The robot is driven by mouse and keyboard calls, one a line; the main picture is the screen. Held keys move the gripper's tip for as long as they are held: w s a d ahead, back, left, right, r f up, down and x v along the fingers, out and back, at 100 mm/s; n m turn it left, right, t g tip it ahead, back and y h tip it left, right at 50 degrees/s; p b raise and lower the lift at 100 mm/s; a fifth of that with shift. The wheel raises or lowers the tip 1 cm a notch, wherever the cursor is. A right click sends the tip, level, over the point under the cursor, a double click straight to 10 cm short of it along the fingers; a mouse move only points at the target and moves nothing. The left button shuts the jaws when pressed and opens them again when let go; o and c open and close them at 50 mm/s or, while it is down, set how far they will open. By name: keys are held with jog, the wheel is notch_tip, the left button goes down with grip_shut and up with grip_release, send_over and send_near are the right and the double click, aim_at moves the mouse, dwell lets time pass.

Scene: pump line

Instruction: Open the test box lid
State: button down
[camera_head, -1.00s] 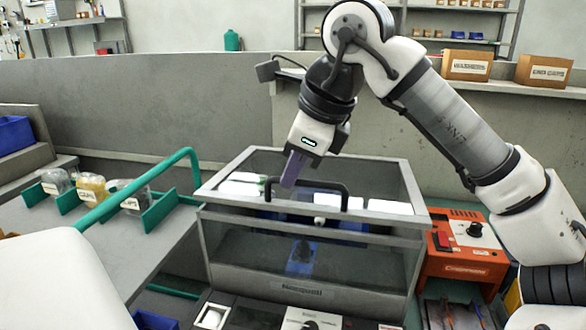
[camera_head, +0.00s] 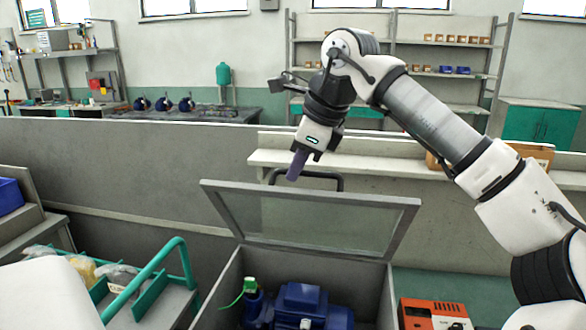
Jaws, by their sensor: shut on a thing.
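The test box (camera_head: 222,288) stands at the lower middle of the head view. Its framed, see-through lid (camera_head: 312,217) is raised and tilted up, hinged at the box's far side. My gripper (camera_head: 294,175) is shut on the lid's black handle (camera_head: 338,181), at the handle's left part above the lid's raised edge. The fingertips partly hide the handle there. Inside the open box lie a blue pump (camera_head: 303,303) and a small green fitting (camera_head: 250,285) with a green wire.
A grey wall (camera_head: 120,170) with a ledge runs behind the box. A green rail (camera_head: 150,268) with bags stands at the left. An orange unit (camera_head: 434,314) is at the right of the box. Shelves (camera_head: 440,70) stand far back.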

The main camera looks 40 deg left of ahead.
jog(key=w+a+p, duration=0.1)
jog(key=w+a, duration=0.7)
jog(key=w, duration=0.5)
jog(key=shift+w+r, duration=0.15)
jog(key=shift+w, duration=0.1)
jog(key=c, duration=1.5)
grip_release()
jog(key=shift+w+a, duration=0.15)
jog(key=shift+a, duration=0.05)
jog(key=shift+v, duration=3.9)
